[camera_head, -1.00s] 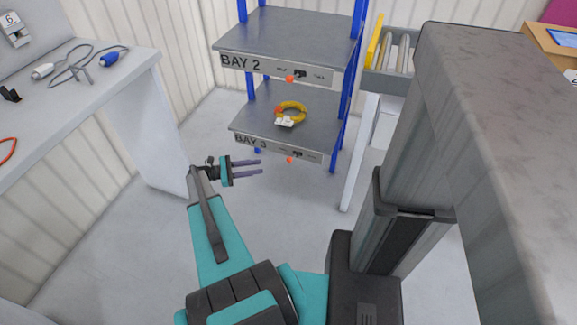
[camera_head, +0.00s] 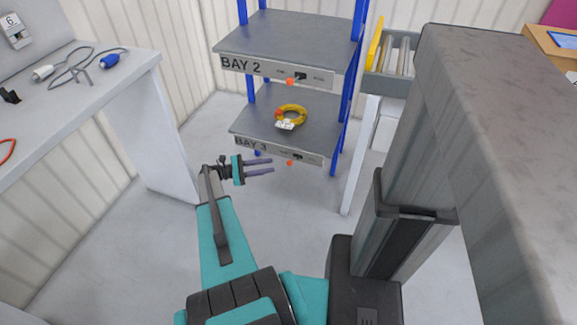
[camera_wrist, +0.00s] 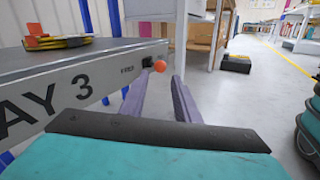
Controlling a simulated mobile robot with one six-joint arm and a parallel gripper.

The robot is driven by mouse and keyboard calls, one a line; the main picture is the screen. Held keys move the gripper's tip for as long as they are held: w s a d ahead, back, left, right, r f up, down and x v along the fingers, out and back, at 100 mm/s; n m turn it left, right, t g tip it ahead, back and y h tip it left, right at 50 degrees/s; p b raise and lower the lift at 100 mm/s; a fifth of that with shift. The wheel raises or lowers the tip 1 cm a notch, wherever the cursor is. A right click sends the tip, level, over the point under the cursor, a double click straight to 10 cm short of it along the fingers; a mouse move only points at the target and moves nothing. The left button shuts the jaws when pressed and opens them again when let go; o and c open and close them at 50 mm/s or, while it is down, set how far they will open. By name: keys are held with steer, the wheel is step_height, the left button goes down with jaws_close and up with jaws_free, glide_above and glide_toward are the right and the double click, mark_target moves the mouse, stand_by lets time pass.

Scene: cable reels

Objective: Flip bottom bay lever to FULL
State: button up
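The bottom bay is the shelf marked BAY 3, with a pale front strip (camera_head: 255,147). Its small dark lever (camera_head: 298,156) sits on the strip's right half; it also shows in the wrist view (camera_wrist: 147,62). An orange ball (camera_head: 290,163) shows just below and left of it in the head view, and right of it in the wrist view (camera_wrist: 160,66). The small words beside the lever are too blurred to read surely. My gripper (camera_head: 272,165) is open and empty, left of the orange ball. In the wrist view its fingers (camera_wrist: 160,80) point toward the ball, apart from the strip.
A yellow cable coil (camera_head: 292,110) with a white tag lies on the bottom shelf. The BAY 2 shelf (camera_head: 290,35) is above, between blue posts. A workbench (camera_head: 120,80) stands left and a roller stand (camera_head: 375,84) right. The floor before the rack is clear.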

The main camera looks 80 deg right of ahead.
mark_target(289, 162)
steer(key=b+x, duration=0.1)
steer(key=x, duration=0.9)
steer(key=shift+c, duration=0.4)
